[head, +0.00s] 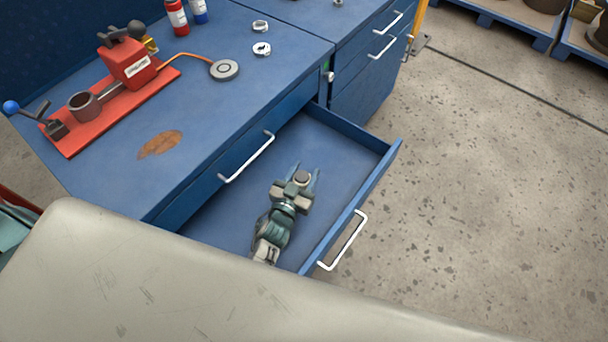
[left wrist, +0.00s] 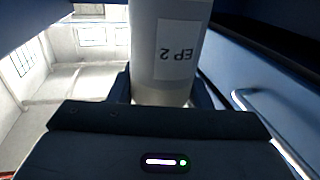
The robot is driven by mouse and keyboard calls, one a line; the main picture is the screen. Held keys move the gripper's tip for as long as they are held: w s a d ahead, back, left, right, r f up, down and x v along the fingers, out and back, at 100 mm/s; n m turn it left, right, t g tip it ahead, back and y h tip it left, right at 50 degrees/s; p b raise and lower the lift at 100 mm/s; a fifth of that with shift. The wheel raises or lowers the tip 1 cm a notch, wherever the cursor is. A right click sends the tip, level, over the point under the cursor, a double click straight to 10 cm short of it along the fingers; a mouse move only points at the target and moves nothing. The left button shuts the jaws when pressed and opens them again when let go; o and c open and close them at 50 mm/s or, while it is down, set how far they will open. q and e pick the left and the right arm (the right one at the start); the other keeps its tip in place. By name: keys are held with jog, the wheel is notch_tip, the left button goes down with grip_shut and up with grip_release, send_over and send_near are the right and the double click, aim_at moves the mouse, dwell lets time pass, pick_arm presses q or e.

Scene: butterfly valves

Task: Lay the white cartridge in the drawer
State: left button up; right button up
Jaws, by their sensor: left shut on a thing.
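The white cartridge (left wrist: 146,45) fills the upper middle of the left wrist view, with a label reading "EP 2" upside down. My left gripper (head: 303,179) is shut on it; a finger shows on each side. In the head view a round grey end with a pale rim shows between the fingertips, and most of the cartridge is hidden by the gripper. The blue drawer (head: 350,160) is pulled open, and the gripper is over its interior. I cannot tell whether the cartridge touches the drawer floor. My right gripper is not in view.
The blue workbench top (head: 215,95) bears a red fixture (head: 130,75), white rings (head: 261,49), a grey disc (head: 224,70) and a brown stain. The drawer floor looks clear around my gripper.

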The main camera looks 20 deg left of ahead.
pick_arm(q)
jog(key=shift+r, duration=0.1)
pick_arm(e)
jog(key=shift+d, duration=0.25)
pick_arm(q)
jog(key=o, duration=1.1)
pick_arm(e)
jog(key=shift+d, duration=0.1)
pick_arm(q)
jog(key=shift+r, duration=0.1)
jog(key=s+a+b, duration=0.1)
jog(key=s, duration=1.1)
jog(key=shift+a+b, duration=0.25)
jog(key=shift+b, duration=0.05)
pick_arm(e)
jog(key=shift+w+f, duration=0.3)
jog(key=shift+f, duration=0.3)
